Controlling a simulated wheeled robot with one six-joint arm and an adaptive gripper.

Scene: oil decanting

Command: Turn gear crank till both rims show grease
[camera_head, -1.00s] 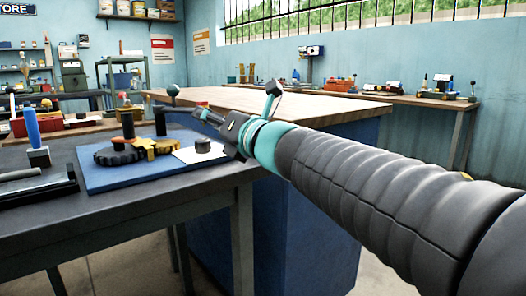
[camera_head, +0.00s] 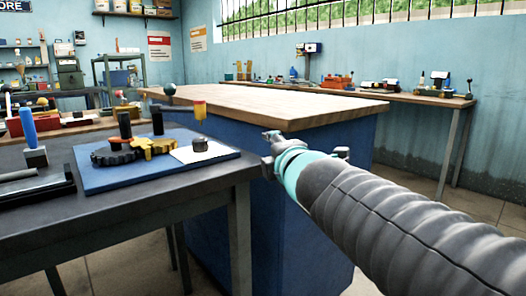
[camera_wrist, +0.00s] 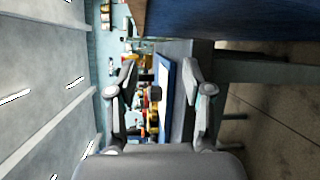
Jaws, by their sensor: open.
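A blue board (camera_head: 110,180) on the dark table carries a dark gear (camera_head: 113,157) meshed with a yellow gear (camera_head: 154,148). A dark post (camera_head: 157,124) rises by the yellow gear. A dark crank arm runs right from its top to an upright yellow-orange handle (camera_head: 200,108). Grease on the rims cannot be made out. My gripper (camera_head: 272,140) is open and empty, right of the board and apart from the handle. In the wrist view my gripper (camera_wrist: 160,82) has spread fingers, with the blue board (camera_wrist: 172,110) sideways beyond them.
A small dark pot (camera_head: 200,144) stands on a white sheet (camera_head: 213,154) at the board's right. A wood-topped blue bench (camera_head: 260,108) stands close behind my gripper. Floor shows at right.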

